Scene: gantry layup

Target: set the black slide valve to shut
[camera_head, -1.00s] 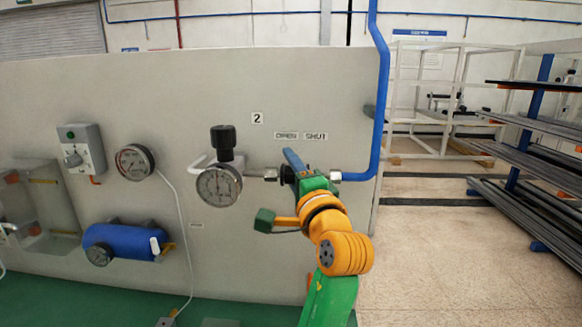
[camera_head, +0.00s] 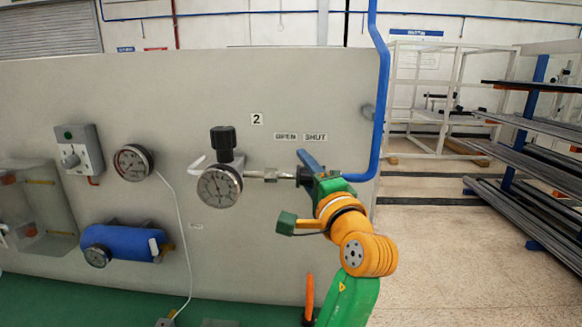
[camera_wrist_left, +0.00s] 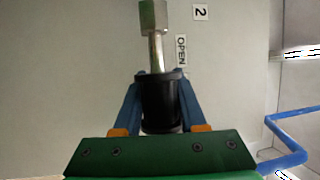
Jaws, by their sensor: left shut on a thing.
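The black slide valve (camera_head: 303,176) is a dark sleeve on the silver pipe (camera_head: 262,175), below the OPEN label (camera_head: 286,136) and the SHUT label (camera_head: 315,137). It sits beneath the SHUT side, mostly hidden by my left gripper (camera_head: 307,170). In the left wrist view, the blue fingers of my left gripper (camera_wrist_left: 161,88) close on both sides of the black sleeve (camera_wrist_left: 161,106). The silver pipe (camera_wrist_left: 156,50) runs out beyond it, with the OPEN label (camera_wrist_left: 181,50) beside it. The fitting right of the valve is hidden. My right gripper is not in view.
A pressure gauge (camera_head: 219,187) with a black knob (camera_head: 223,140) stands left of the valve. A tall blue pipe (camera_head: 382,105) rises at the right. A blue cylinder (camera_head: 122,242) is mounted lower left. Open floor and racks (camera_head: 530,190) lie right of the panel.

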